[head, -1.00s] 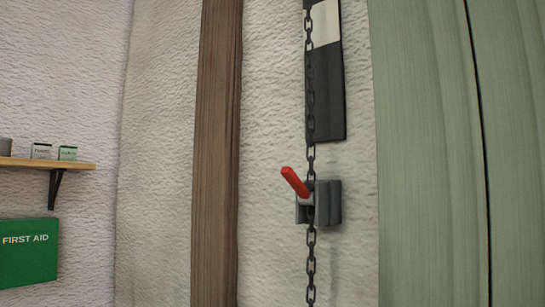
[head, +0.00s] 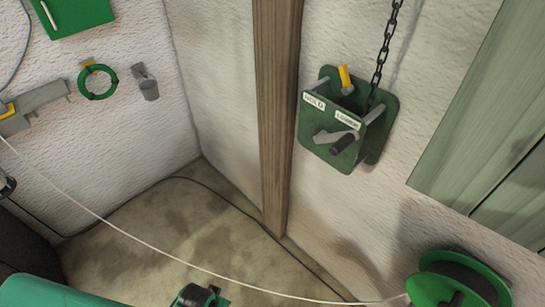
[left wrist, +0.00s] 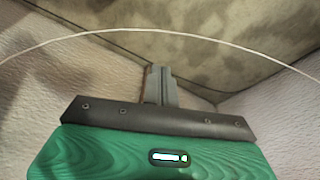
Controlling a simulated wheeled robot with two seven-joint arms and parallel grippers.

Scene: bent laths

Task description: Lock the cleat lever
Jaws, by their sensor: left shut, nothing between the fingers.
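The cleat and its red lever are outside both current views. The dark chain (head: 381,50) runs up out of the head view. It comes down to a green winch box (head: 376,125) on the wall, with a yellow lever (head: 345,77), HOLD and LOWER labels and a crank with a dark grip (head: 343,143). My left gripper (left wrist: 158,72) shows in the left wrist view with its grey fingers shut and empty, pointing toward the floor and wall corner. It is clear of the winch box. My right gripper is not in view.
A wooden post (head: 276,110) stands left of the winch. A pale line (head: 150,240) sags across the front to a green reel (head: 458,283) at lower right. Green shutter boards (head: 490,130) are at right. A green hose coil (head: 97,82) hangs at left.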

